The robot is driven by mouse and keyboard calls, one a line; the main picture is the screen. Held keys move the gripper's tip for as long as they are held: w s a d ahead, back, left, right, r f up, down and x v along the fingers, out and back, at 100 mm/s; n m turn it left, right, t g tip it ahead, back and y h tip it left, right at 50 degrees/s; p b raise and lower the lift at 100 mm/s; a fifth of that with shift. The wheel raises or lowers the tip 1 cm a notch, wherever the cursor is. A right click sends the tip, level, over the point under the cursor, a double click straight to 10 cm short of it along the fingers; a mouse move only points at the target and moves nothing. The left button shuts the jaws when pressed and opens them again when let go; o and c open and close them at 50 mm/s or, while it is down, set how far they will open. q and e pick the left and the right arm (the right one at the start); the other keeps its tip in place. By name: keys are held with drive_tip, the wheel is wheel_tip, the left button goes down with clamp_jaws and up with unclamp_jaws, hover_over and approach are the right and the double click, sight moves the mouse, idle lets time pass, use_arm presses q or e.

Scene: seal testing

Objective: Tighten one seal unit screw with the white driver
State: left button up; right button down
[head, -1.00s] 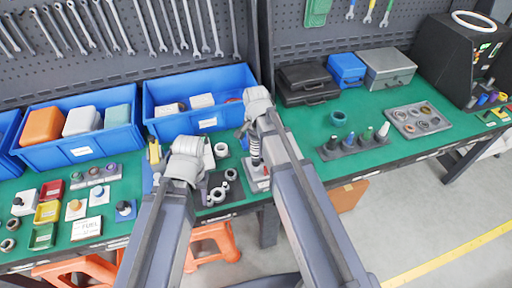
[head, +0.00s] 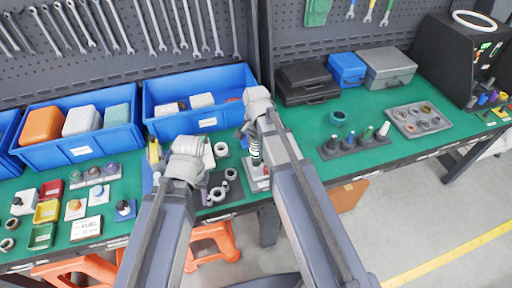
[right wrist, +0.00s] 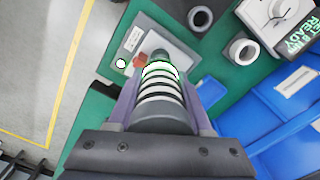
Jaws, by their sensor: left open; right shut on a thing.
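My right gripper (right wrist: 160,76) is shut on a dark driver with white bands (right wrist: 160,97). In the head view the banded driver (head: 255,151) stands roughly upright beneath my right wrist. Below it is the seal unit (head: 259,185), a light grey base with a red part; in the right wrist view its plate (right wrist: 136,38) shows beyond the driver. The driver's tip is hidden, so I cannot tell whether it touches a screw. My left gripper (head: 200,190) is open beside a dark pad with pale rings; my wrist mostly hides it.
Pale rings (head: 217,194) lie left of the seal unit. Blue bins (head: 205,125) stand behind. To the right is a rack (head: 354,146) of upright pieces with coloured tops, one white. A grey tray (head: 418,121) lies farther right. Green table is clear between the rack and tray.

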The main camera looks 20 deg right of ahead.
drive_tip(key=shift+r, duration=0.1)
idle(0.6)
drive_tip(key=shift+r+p, duration=2.4)
drive_tip(key=shift+p, duration=0.1)
